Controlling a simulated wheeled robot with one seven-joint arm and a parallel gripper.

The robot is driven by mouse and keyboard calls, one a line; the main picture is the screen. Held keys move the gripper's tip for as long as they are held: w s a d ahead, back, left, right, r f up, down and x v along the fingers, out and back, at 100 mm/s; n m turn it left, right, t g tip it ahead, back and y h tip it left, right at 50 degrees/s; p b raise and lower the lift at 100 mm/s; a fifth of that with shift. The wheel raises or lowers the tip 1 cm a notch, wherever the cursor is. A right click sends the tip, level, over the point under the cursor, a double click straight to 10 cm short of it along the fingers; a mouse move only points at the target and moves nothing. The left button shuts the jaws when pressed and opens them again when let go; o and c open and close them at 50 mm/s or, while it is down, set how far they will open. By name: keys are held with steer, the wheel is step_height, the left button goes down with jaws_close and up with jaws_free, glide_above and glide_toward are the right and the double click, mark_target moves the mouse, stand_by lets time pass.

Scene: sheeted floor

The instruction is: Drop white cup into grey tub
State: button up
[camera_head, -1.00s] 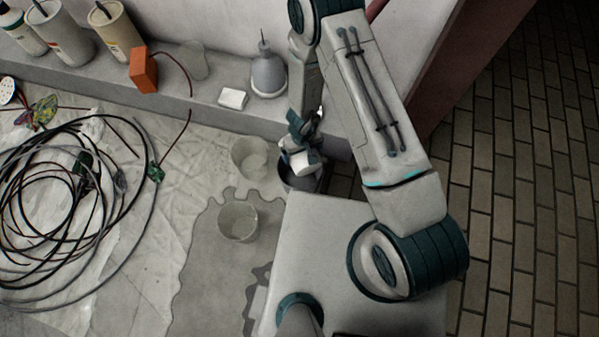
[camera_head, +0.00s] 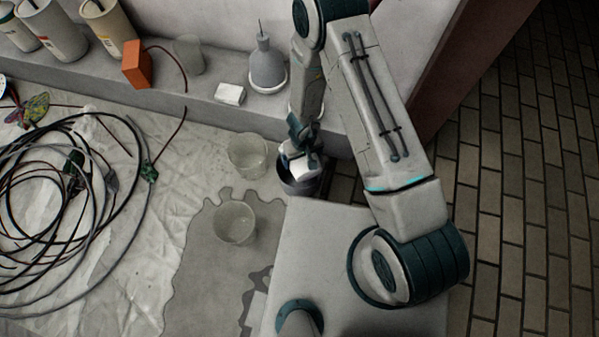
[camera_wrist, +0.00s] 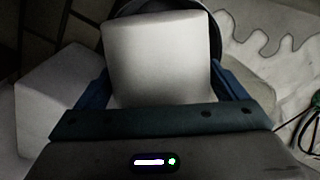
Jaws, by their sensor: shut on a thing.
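The white cup (camera_head: 301,170) is between the fingers of my gripper (camera_head: 299,152), over the mouth of the dark grey tub (camera_head: 301,189). In the wrist view, the cup (camera_wrist: 157,55) fills the space between the blue fingers of my gripper (camera_wrist: 160,88), which is shut on it. The tub's dark curved rim (camera_wrist: 216,40) shows behind and around the cup in that view. I cannot tell whether the cup's lower end is below the rim. The tub's inside is mostly hidden by the cup and gripper.
Two translucent containers (camera_head: 247,155) (camera_head: 234,223) stand left of the tub. A ledge behind holds a grey squeeze bottle (camera_head: 267,70), a white block (camera_head: 229,94) and an orange block (camera_head: 139,64). Coiled cables (camera_head: 60,205) lie on the sheet at left.

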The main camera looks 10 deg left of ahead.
steer(key=o, duration=0.7)
steer(key=shift+r, duration=0.15)
step_height(320, 180, up, 14)
steer(key=p, duration=1)
steer(key=shift+f, duration=0.2)
